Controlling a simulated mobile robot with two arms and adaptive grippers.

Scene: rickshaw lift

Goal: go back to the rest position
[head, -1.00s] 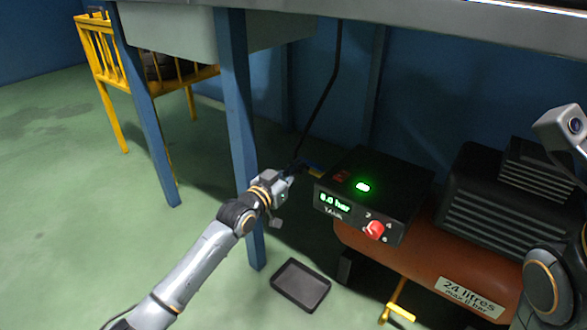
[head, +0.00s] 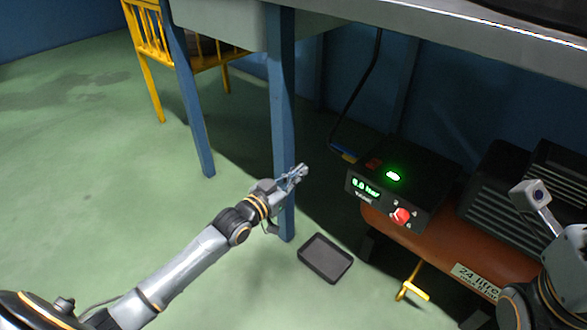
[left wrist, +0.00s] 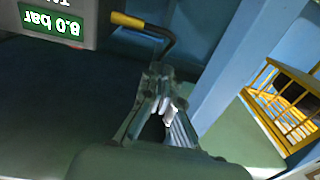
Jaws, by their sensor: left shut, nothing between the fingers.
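My left gripper (head: 301,171) is shut and empty, in front of a blue table leg (head: 283,90). It also shows in the left wrist view (left wrist: 166,106). It is apart from the black control box (head: 410,180) to its right, which has a green light, a red knob (head: 401,216) and a lit bar display. My right arm (head: 555,275) shows at the right edge, and its fingers are not in view.
A bent black hose with a yellow end (left wrist: 128,19) hangs behind the box. A dark tray (head: 326,258) lies on the floor below. An orange tank (head: 440,245) stands at the right. A yellow rack (head: 150,50) is at the back left. The green floor at left is clear.

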